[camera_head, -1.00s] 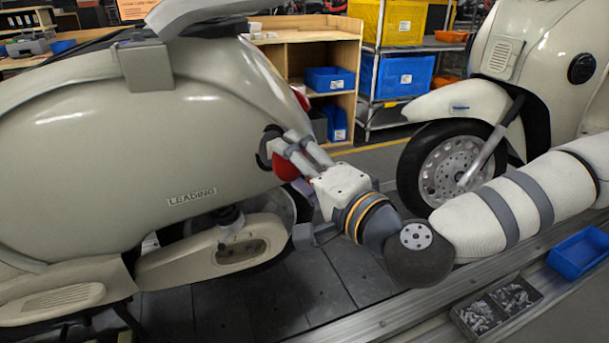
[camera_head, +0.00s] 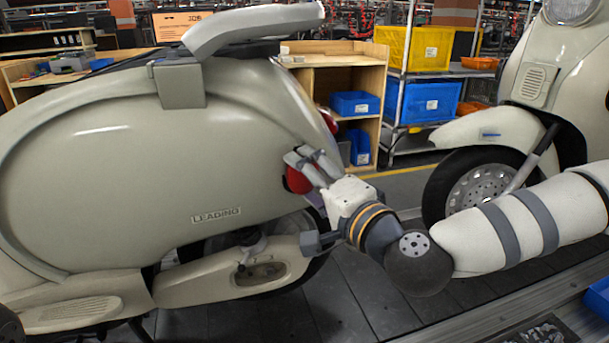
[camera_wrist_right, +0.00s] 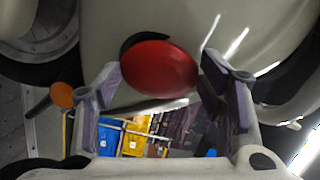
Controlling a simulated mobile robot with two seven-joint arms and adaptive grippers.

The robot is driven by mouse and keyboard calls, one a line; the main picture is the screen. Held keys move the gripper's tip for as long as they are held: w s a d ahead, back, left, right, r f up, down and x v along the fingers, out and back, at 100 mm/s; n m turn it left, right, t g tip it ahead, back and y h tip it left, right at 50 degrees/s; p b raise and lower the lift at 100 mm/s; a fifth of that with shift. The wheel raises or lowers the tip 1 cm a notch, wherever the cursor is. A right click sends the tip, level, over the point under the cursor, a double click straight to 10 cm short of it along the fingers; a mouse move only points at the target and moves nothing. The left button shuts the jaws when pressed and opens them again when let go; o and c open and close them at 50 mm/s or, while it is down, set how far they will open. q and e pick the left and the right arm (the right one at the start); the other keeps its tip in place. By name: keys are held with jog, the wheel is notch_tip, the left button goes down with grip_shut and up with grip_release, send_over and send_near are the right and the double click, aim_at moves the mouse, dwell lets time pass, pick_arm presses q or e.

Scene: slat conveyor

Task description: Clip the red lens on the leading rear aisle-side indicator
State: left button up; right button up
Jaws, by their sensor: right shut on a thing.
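The red lens (camera_head: 299,181) is held between the fingers of my right gripper (camera_head: 308,164) at the rear flank of the cream scooter marked LEADING (camera_head: 130,150). In the right wrist view the lens (camera_wrist_right: 160,67) is a red oval between the two fingertips of my right gripper (camera_wrist_right: 160,85). A dark round rim (camera_wrist_right: 137,40), seemingly the indicator's seat, shows behind the lens's upper left edge. The lens covers most of it, and I cannot tell whether they touch. My left gripper is not in view.
A second cream scooter (camera_head: 540,90) stands to the right, its front wheel (camera_head: 478,188) near my right arm. A red tail light (camera_head: 329,121) is on the leading scooter's rear. A wooden shelf (camera_head: 340,60) and a rack with bins stand behind.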

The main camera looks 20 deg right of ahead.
jog(key=shift+a, duration=0.1)
dwell(0.5)
jog(key=shift+w, duration=0.2)
jog(key=o, duration=1.2)
jog(key=shift+f, duration=0.1)
